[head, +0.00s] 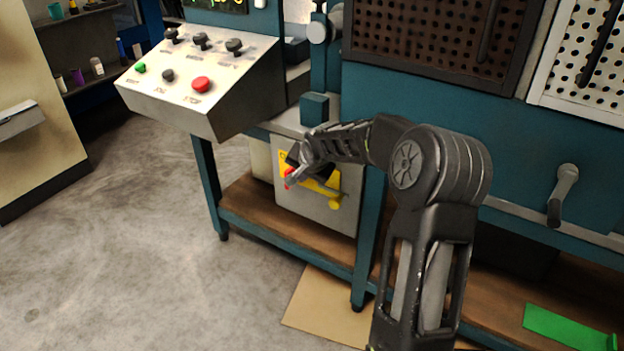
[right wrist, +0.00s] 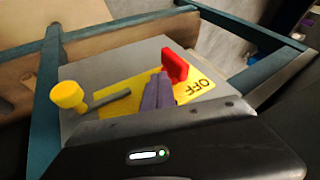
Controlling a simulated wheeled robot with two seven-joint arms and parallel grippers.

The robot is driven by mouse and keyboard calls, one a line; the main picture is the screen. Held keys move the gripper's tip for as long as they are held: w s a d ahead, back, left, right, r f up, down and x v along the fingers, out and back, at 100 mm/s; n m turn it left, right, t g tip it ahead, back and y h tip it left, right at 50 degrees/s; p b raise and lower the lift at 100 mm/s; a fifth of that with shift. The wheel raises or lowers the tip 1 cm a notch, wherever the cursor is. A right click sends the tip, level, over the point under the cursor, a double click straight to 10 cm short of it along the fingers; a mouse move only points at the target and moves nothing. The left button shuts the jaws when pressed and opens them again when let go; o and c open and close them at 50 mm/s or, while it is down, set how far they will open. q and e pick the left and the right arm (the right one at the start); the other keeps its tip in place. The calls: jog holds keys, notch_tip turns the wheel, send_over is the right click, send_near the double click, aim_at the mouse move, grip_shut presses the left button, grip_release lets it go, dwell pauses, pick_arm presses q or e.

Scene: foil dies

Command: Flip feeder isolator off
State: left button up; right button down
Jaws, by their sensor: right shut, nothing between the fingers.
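The feeder isolator is a grey box (head: 305,208) under the bench, with a yellow plate (right wrist: 120,103) on its face. In the right wrist view a grey lever (right wrist: 108,100) ends in a yellow knob (right wrist: 68,95) at the left; the knob also shows low on the box in the head view (head: 335,204). A red tab (right wrist: 174,66) stands beside the upside-down lettering "OFF" (right wrist: 204,87). My right gripper (right wrist: 160,78) is shut and empty in front of the plate, between lever and red tab. I cannot tell if it touches the tab. My left gripper is out of view.
A sloped control panel (head: 190,105) with knobs and a red button overhangs to the left. Teal bench legs (head: 208,185) and a wooden shelf (head: 255,205) surround the box. A crank handle (head: 560,195) is at the right. The floor (head: 130,240) at left is clear.

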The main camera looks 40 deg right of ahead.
aim_at(289, 169)
jog(key=shift+w+a, duration=0.2)
jog(key=shift+w, duration=0.5)
jog(key=shift+w+a+r+g+p, duration=0.1)
jog(key=shift+w+r+g+p, duration=0.25)
jog(key=shift+g+p, duration=0.55)
jog(key=p, duration=0.1)
jog(key=w+g+p, duration=0.1)
jog(key=p, duration=0.1)
jog(key=w+n+g+h+p, duration=0.1)
jog(key=shift+a+r, duration=0.35)
jog(key=shift+r, duration=0.05)
jog(key=w, duration=0.1)
jog(key=w+a+f+p, duration=0.1)
jog(key=w+f, duration=0.1)
jog(key=w, duration=0.1)
jog(key=shift+w+a, duration=0.1)
jog(key=shift+a, duration=0.05)
dwell(0.5)
